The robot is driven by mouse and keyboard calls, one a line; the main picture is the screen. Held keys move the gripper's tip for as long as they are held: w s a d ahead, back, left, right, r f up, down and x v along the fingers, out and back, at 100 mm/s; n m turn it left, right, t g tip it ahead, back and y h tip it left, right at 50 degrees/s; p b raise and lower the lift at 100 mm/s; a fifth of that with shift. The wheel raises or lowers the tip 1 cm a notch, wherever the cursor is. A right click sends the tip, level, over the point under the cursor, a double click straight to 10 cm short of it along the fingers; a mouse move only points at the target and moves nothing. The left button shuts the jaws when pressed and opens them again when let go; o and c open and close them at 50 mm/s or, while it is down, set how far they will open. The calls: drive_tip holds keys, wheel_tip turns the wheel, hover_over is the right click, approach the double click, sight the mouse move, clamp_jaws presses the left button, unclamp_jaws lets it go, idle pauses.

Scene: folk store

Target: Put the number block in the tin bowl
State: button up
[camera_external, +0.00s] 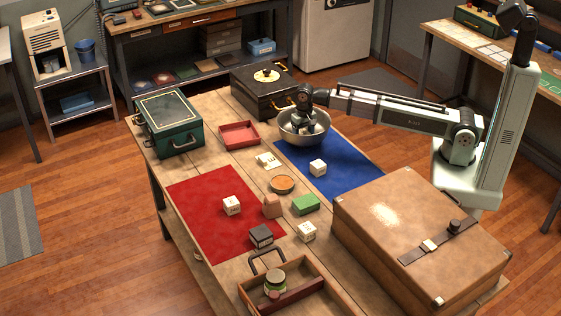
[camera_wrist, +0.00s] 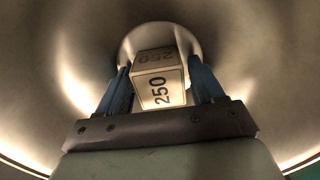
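The tin bowl (camera_external: 290,135) stands at the back of the blue cloth in the external view. My gripper (camera_external: 312,122) reaches down into it. In the wrist view the inside wall of the bowl (camera_wrist: 60,70) surrounds my gripper (camera_wrist: 160,78). A pale number block (camera_wrist: 160,88) marked 250 is between its two blue fingers, slightly tilted. The fingers are very close to the block's sides, and I cannot tell whether they press on it. In the external view, pale shapes in the bowl are partly hidden by my gripper.
Other pale blocks stand on the blue cloth (camera_external: 347,178), the red cloth (camera_external: 205,215) and the wooden table. A dark chest (camera_external: 250,98) stands behind the bowl, a red tray (camera_external: 231,143) to its left. A large brown case (camera_external: 380,230) fills the front right.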

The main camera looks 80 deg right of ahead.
sight(303, 132)
drive_tip(key=shift+o, duration=0.9)
drive_tip(key=shift+r, duration=0.1)
wheel_tip(303, 132, up, 12)
